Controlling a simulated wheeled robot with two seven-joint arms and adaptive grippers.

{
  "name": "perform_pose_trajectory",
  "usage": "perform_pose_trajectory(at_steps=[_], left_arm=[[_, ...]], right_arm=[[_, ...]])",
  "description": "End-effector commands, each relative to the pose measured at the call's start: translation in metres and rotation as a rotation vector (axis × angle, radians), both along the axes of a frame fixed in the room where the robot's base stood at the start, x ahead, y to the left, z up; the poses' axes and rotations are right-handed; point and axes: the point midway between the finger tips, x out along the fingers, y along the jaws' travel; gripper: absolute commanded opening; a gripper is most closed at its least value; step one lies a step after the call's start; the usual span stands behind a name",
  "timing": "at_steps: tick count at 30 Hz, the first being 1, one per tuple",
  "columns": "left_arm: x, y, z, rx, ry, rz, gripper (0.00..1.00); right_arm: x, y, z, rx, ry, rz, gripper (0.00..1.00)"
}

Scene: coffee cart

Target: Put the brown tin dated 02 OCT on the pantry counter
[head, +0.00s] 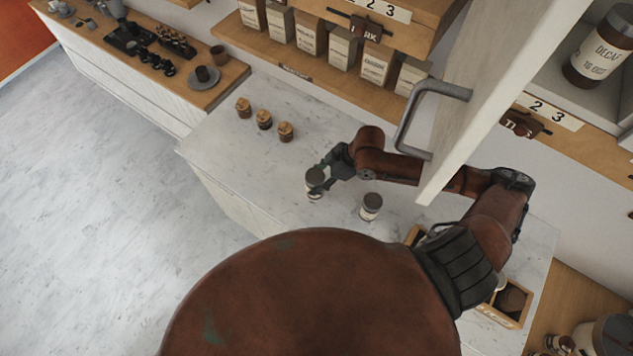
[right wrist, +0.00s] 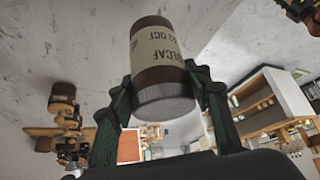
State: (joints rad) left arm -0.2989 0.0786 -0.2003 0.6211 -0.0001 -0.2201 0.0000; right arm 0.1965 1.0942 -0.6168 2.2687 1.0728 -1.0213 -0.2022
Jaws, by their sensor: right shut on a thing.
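The brown tin (right wrist: 163,75) has a cream label reading DECAF and 02 OCT, upside down in the right wrist view. In the head view the tin (head: 314,179) shows over the white marble counter (head: 245,165), near its front edge. My right gripper (head: 322,180) is shut on the tin, with a finger on each side in the right wrist view (right wrist: 166,95). I cannot tell whether the tin's base touches the counter. A second tin (head: 370,206) with a pale label stands on the counter to the right. My left gripper is not in view.
Three small brown jars (head: 264,119) stand at the counter's back left. An open cabinet door (head: 470,90) with a grey handle hangs over my right arm. A DECAF 16 OCT tin (head: 601,48) stands in the cabinet. A wooden box (head: 518,318) sits at the lower right.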

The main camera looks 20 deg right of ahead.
Motion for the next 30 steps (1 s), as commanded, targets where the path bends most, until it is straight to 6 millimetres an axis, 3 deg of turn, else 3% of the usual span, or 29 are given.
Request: perform_pose_trajectory(at_steps=[9, 15, 26, 27, 30], left_arm=[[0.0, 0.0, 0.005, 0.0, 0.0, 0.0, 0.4], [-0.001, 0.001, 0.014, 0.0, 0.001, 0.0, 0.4], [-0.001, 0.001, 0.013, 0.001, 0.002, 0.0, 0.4], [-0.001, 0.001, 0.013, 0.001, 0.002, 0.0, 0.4], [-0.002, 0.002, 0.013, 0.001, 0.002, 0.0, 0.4]], right_arm=[[0.019, -0.007, -0.025, 0.003, 0.001, -0.002, 0.11], [0.017, -0.007, -0.049, 0.002, -0.001, 0.0, 0.11], [0.017, -0.007, -0.055, 0.0, -0.002, 0.0, 0.11], [0.017, -0.008, -0.056, -0.001, 0.0, 0.0, 0.46], [0.017, -0.008, -0.056, -0.001, 0.0, 0.0, 0.53]])
